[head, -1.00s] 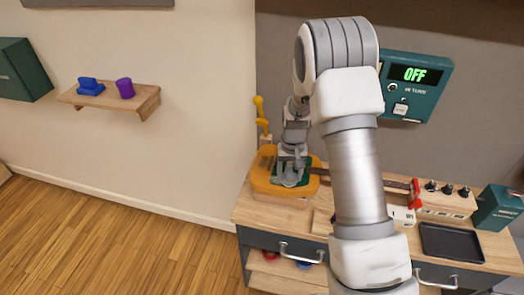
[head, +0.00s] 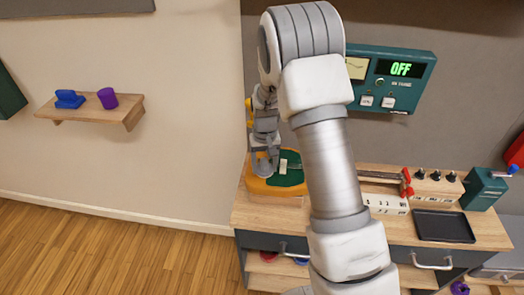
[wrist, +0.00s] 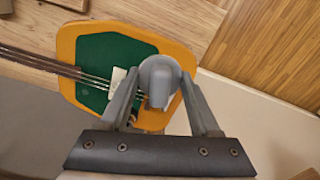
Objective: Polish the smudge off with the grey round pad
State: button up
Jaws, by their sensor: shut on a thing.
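An orange instrument body (head: 272,192) with a green middle lies on the wooden bench. It also shows in the wrist view (wrist: 68,50), with strings and a pale block (wrist: 117,84) on it. My gripper (wrist: 157,85) is shut on the grey round pad (wrist: 158,78). The pad is over the orange rim and the edge of the green part; I cannot tell whether it touches. In the head view my gripper (head: 265,158) is at the body's left side. I cannot make out the smudge for certain; the pad and fingers hide part of the surface.
A black tray (head: 444,227), black knobs (head: 435,175) and a teal box (head: 482,190) are on the bench's right. A wall shelf (head: 90,110) at left holds blue and purple things.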

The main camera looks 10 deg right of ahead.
jog(key=shift+w+r+p, duration=0.1)
jog(key=shift+r+p, duration=0.3)
jog(key=shift+r, duration=0.5)
jog(key=shift+r+p, duration=0.85)
jog(key=shift+r, duration=0.8)
